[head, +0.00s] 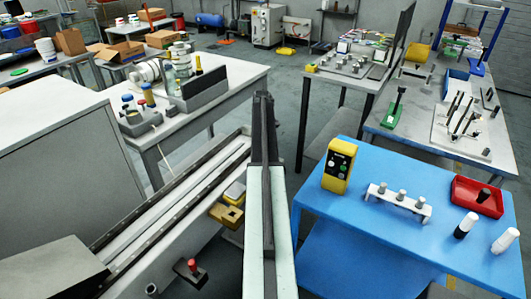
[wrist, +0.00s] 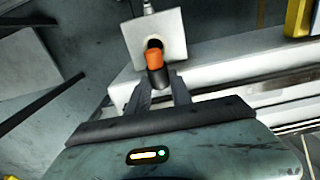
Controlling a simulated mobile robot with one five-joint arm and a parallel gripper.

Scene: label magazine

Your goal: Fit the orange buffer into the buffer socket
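The orange buffer (wrist: 154,60) shows in the wrist view as a short cylinder with an orange end and a dark lower part. My gripper (wrist: 160,80) has its two grey fingers on either side of the dark part and appears shut on it. The orange end points away from me, toward a pale square plate (wrist: 172,27) with a dark round hole, which looks like the buffer socket. The orange end overlaps the hole's lower edge in the picture; I cannot tell whether it is inside. In the head view my arm hides the gripper and buffer.
A pale ledge with rails (wrist: 240,85) runs beside the plate, with a yellow object (wrist: 298,18) at the upper right. In the head view, a long rail bed (head: 180,200) lies left of my arm and a blue table (head: 375,225) with several items lies right.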

